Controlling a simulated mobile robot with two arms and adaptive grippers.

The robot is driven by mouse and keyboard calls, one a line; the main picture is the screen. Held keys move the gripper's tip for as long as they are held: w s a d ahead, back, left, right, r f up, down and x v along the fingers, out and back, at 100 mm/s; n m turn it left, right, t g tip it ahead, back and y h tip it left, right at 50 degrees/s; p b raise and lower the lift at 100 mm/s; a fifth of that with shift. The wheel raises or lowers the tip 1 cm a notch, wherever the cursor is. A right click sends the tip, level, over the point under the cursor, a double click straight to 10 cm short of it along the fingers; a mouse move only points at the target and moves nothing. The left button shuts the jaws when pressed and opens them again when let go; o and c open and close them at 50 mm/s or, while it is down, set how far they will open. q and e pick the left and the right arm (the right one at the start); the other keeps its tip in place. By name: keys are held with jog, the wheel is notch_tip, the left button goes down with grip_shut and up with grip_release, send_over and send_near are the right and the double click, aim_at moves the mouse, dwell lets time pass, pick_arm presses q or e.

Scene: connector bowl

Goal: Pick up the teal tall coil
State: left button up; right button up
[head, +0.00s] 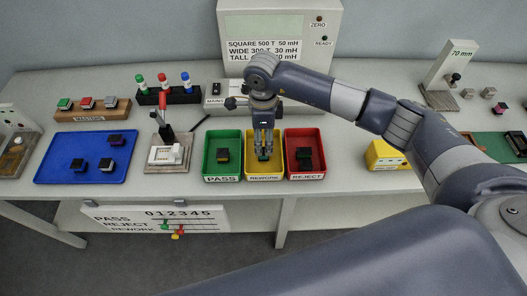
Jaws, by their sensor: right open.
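My right gripper (263,150) points down into the yellow bin (250,170) labelled REWORK. Its fingers are open. A small dark coil with a teal part (264,156) is in the yellow bin at the fingertips, apparently between them; the fingers hide much of it. Whether the fingers touch it, I cannot tell. My left gripper is not in view.
A green PASS bin (208,165) is just left and a red REJECT bin (318,165) just right, each with a dark coil in it. A blue tray (60,170) with several coils lies left. A tester box (285,25) stands behind.

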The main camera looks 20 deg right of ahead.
aim_at(264, 151)
jog(key=shift+f, duration=0.35)
jog(key=f+p, duration=0.2)
jog(key=f, duration=0.1)
jog(key=f+p, duration=0.1)
jog(key=shift+s+f, duration=0.25)
jog(key=shift+f, duration=0.5)
jog(key=c, duration=1.2)
